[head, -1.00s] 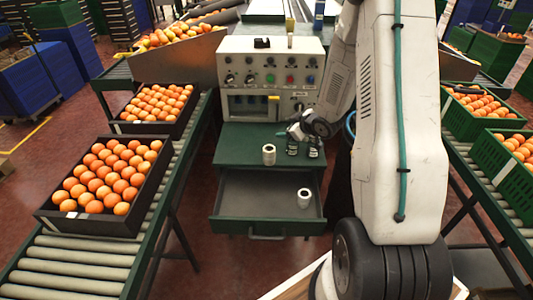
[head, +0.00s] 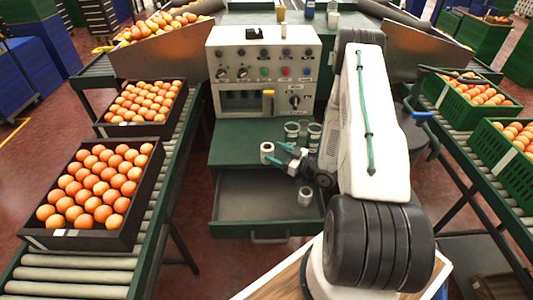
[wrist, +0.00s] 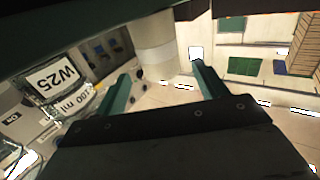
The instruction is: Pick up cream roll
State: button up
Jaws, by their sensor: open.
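A cream-white roll (head: 267,152) stands upright on the green shelf below the control panel. A similar whitish roll (head: 304,197) stands in the open drawer. My gripper (head: 281,157) is open just right of the shelf roll, its green fingers pointing left toward it. In the wrist view, a pale cream cylinder (wrist: 155,42), seemingly the shelf roll, is just beyond the gap between my fingertips (wrist: 161,70). Nothing is held. Whether a finger touches the roll cannot be told.
Glass beakers (head: 292,131) stand behind my gripper; their labels (wrist: 66,73) show in the wrist view. The control panel (head: 262,70) rises behind the shelf. The drawer (head: 245,205) is open below, mostly empty.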

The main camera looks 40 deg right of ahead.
aim_at(268, 146)
jog(key=x, duration=0.4)
jog(key=shift+w+a+r, duration=0.15)
jog(key=shift+w+a, duration=0.05)
jog(key=shift+c, duration=0.3)
jog(key=c, duration=1.1)
jog(key=shift+r, duration=0.1)
jog(key=shift+r, duration=0.5)
jog(key=r, duration=0.1)
jog(key=s+r, duration=0.1)
jog(key=shift+r, duration=0.25)
jog(key=s, duration=0.5)
jog(key=s+r, duration=0.1)
jog(key=s, duration=0.9)
jog(key=shift+r, duration=0.15)
